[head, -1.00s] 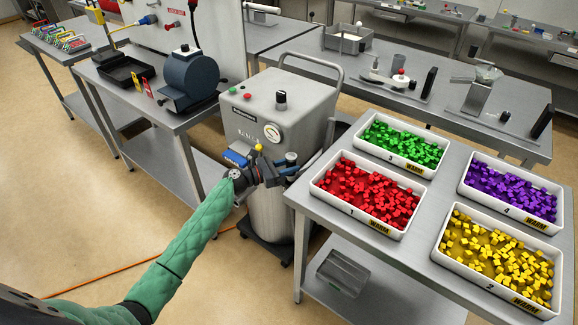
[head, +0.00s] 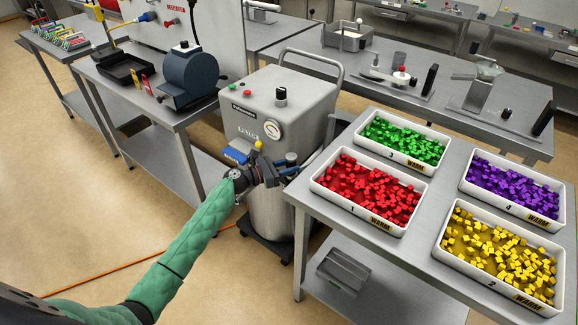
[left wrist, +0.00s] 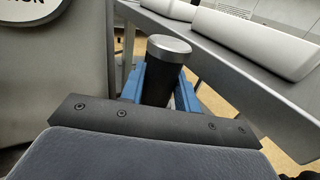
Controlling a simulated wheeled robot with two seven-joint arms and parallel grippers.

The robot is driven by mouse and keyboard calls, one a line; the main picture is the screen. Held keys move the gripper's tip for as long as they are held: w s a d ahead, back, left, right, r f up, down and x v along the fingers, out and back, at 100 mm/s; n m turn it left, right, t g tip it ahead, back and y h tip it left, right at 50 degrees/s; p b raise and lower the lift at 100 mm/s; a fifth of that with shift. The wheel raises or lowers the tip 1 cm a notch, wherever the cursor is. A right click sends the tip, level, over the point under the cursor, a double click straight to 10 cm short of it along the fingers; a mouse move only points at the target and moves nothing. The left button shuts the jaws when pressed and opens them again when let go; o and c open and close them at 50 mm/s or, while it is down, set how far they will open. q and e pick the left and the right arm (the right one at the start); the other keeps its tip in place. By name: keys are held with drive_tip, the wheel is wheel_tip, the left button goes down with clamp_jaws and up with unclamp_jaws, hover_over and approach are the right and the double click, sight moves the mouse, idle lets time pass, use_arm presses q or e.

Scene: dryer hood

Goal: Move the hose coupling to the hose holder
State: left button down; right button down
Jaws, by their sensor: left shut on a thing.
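The hose coupling is a dark cylinder with a grey metal top (left wrist: 168,46). In the left wrist view it stands nearly upright between the blue fingers of my left gripper (left wrist: 160,88). In the head view the coupling (head: 291,158) shows small at the fingertips of my left gripper (head: 288,168), which is shut on it. The gripper is in front of the grey dryer cabinet (head: 275,110), near its lower right front. A blue part (head: 235,158) shows on the cabinet front, left of the gripper; I cannot tell whether it is the hose holder. My right gripper is out of view.
A steel table (head: 330,207) with trays of red (head: 398,229), green, yellow and purple cubes stands close on the right. Another table with a dark blue drum machine (head: 188,80) stands at the left. An orange hose (head: 105,265) lies on the open floor.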

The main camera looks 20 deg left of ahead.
use_arm(q)
drive_tip(key=shift+f+b, duration=0.65)
drive_tip(key=shift+f, duration=0.4)
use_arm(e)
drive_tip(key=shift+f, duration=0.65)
use_arm(q)
drive_tip(key=c, duration=0.9)
unclamp_jaws()
drive_tip(key=shift+c, duration=0.2)
drive_tip(key=b+v, duration=0.2)
drive_tip(key=v, duration=0.5)
drive_tip(key=shift+s+a+b, duration=0.25)
drive_tip(key=shift+b, duration=0.05)
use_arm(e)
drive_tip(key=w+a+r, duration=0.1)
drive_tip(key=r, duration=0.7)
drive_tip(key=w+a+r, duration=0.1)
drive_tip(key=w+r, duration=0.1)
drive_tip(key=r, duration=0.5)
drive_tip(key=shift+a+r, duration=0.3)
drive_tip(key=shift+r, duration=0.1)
